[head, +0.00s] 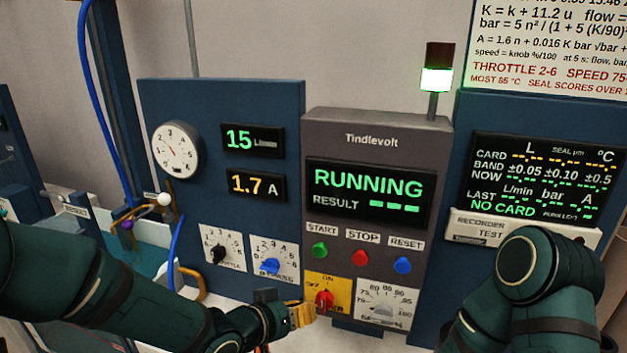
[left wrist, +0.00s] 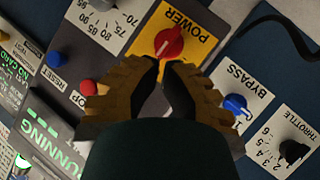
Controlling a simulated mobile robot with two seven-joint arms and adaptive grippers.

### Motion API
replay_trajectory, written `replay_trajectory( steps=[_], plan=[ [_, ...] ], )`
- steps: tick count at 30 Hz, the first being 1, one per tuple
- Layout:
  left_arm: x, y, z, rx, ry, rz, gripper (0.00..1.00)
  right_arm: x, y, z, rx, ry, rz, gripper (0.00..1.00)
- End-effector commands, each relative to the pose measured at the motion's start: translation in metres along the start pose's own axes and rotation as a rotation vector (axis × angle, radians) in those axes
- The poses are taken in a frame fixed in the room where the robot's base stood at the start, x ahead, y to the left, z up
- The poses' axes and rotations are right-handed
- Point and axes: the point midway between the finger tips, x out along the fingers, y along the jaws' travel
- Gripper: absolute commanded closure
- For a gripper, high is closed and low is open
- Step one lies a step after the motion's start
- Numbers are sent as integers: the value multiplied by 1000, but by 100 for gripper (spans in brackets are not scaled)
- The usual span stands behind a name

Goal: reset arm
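The power switch, a red knob (head: 325,299) on a yellow plate, is low on the grey Tindlevolt panel (head: 375,130). My left gripper (head: 308,313) is just in front and left of it. In the left wrist view the fingertips (left wrist: 165,66) point at the red knob (left wrist: 170,43) with a narrow gap between them; nothing shows held. The blue RESET button (head: 403,265) sits right of the red STOP (head: 360,257) and green START (head: 320,250) buttons. My right arm shows at lower right, but its gripper is not in view.
The display (head: 370,195) reads RUNNING, and the signal lamp (head: 437,79) glows green. Throttle (head: 217,253) and bypass (head: 270,267) knobs are left of the power plate. A dial (head: 387,300) is right of it. Tubes hang at the left.

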Motion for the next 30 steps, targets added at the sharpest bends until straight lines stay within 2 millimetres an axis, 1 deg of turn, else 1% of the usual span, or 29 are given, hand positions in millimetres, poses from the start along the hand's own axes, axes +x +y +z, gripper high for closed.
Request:
replay_trajectory(
  steps=[1, 2, 3, 5, 6, 8, 9, 12, 15, 18, 20, 30],
  plan=[
    [6, -24, 31, -58, -59, -63, 100, 0, 0, 0, 0, 0, 0, 53],
    [8, -37, 48, -88, -92, -101, 100, 1, 0, 0, 0, 0, 0, 53],
    [10, -53, 71, -125, -137, -148, 100, 1, 0, 0, 0, 0, 0, 53],
    [9, -73, 107, -181, -210, -217, 100, 1, 0, 0, 0, -1, 0, 53],
    [7, -86, 132, -219, -261, -260, 100, 1, 0, 0, 0, -1, 0, 53],
    [1, -99, 168, -271, -338, -317, 100, 1, 0, 0, 0, -1, 0, 53],
    [-3, -106, 190, -303, -388, -350, 100, 1, 0, 1, 0, -1, 0, 53],
    [-16, -117, 237, -373, -498, -415, 100, 1, 0, 1, -1, -1, 0, 53],
    [-27, -121, 269, -422, -577, -455, 100, 2, 0, 1, -1, -2, 0, 53],
    [-34, -122, 286, -449, -620, -476, 100, 2, 0, 1, -1, -2, 0, 53],
    [-36, -122, 290, -456, -631, -481, 100, 2, 1, 1, -1, -2, 0, 53],
    [-36, -122, 290, -456, -632, -482, 100, 2, 1, 1, -1, -2, 0, 53]
  ],
)
